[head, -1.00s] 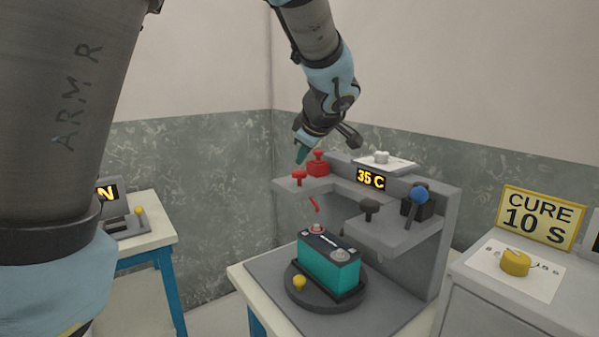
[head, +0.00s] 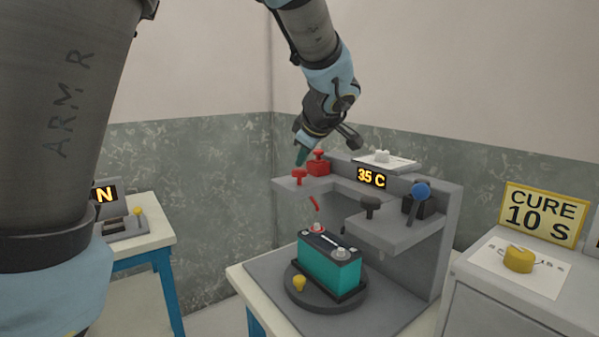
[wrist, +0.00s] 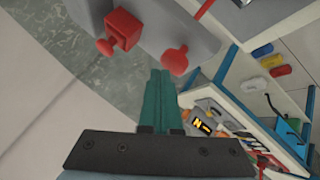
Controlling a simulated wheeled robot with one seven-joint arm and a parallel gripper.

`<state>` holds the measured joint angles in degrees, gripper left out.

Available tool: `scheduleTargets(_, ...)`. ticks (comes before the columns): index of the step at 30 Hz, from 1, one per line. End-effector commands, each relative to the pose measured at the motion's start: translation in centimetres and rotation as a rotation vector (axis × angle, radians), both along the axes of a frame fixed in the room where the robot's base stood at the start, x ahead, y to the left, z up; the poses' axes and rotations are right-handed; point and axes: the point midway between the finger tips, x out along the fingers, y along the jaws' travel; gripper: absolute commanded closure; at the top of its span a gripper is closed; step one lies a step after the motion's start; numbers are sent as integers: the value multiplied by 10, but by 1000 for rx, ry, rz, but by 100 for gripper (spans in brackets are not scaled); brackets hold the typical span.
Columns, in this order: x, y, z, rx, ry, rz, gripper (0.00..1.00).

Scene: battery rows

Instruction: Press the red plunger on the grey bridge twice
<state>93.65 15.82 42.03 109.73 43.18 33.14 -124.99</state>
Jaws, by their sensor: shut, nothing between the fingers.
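The grey bridge (head: 345,183) stands over a turntable. A red mushroom-topped plunger (head: 299,176) rises from the front of its left arm; it also shows in the wrist view (wrist: 175,58). Behind it is a red block with a red knob (head: 318,166), which the wrist view also shows (wrist: 122,30). My gripper (head: 301,160) points down beside these red parts, its teal fingers together with nothing between them. In the wrist view the fingertips (wrist: 159,70) lie just beside the plunger's head. I cannot tell whether they touch it.
A teal battery (head: 330,262) sits on the round dark turntable (head: 300,300) below. The bridge's right arm carries a black plunger (head: 369,207) and a blue-knobbed lever (head: 419,192). A display (head: 371,178) reads 35 C. A cabinet with a yellow dial (head: 518,260) stands at right.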

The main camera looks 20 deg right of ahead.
Motion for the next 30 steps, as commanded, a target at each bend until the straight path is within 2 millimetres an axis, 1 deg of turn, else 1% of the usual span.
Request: scheduleTargets(30, 0, 0, -9, 0, 0, 0, 100)
